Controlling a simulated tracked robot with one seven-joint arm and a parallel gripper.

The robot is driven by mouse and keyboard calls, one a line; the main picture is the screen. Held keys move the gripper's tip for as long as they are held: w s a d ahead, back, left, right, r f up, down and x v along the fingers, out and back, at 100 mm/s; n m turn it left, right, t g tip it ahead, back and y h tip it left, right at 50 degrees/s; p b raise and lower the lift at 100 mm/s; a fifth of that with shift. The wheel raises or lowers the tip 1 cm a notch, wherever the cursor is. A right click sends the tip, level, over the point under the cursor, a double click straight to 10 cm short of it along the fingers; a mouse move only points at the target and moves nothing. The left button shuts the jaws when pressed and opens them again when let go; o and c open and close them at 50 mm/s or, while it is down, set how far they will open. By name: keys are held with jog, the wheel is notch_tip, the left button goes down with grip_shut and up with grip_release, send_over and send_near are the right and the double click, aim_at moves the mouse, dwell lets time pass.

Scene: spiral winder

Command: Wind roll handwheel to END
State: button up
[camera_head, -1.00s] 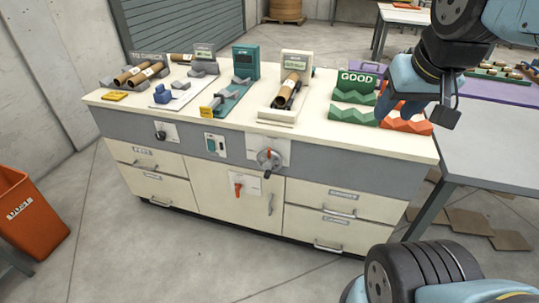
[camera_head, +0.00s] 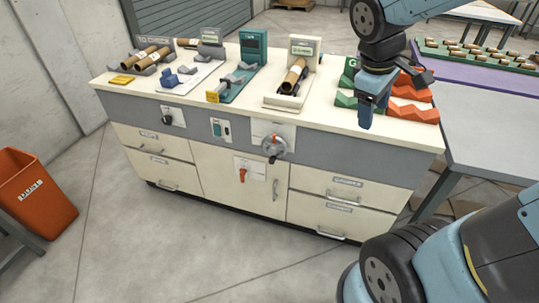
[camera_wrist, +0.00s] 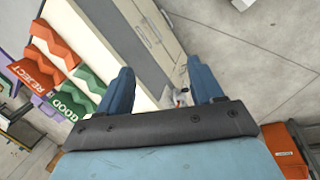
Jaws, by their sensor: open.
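The roll handwheel (camera_head: 274,146) is a grey wheel with a dark knob on a white plate on the grey front panel of the bench. It also shows, small, between my fingers in the wrist view (camera_wrist: 181,97). My gripper (camera_head: 366,112) hangs above the front right part of the worktop, to the right of the handwheel, higher than it and apart from it. In the wrist view my two blue fingers (camera_wrist: 160,85) are spread with nothing between them in contact. Any END mark on the plate is too small to read.
An orange-red lever (camera_head: 242,175) sits on the cabinet below the handwheel. A black knob (camera_head: 167,119) and a switch box (camera_head: 221,129) are to its left. A cradle with a brown roll (camera_head: 293,74) stands above. Green and orange racks (camera_head: 408,108) stand near my gripper. Floor in front is clear.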

jog(key=w+a+f+n+g+h, duration=0.1)
jog(key=w+a+f+n+h, duration=0.3)
jog(key=w+f+n, duration=0.45)
jog(key=m+t, duration=1.6)
jog(key=m, duration=1.6)
send_near(272, 152)
jog(key=x, duration=0.8)
jog(key=shift+w+f, duration=0.1)
jog(key=shift+w, duration=0.15)
jog(key=shift+c, duration=0.2)
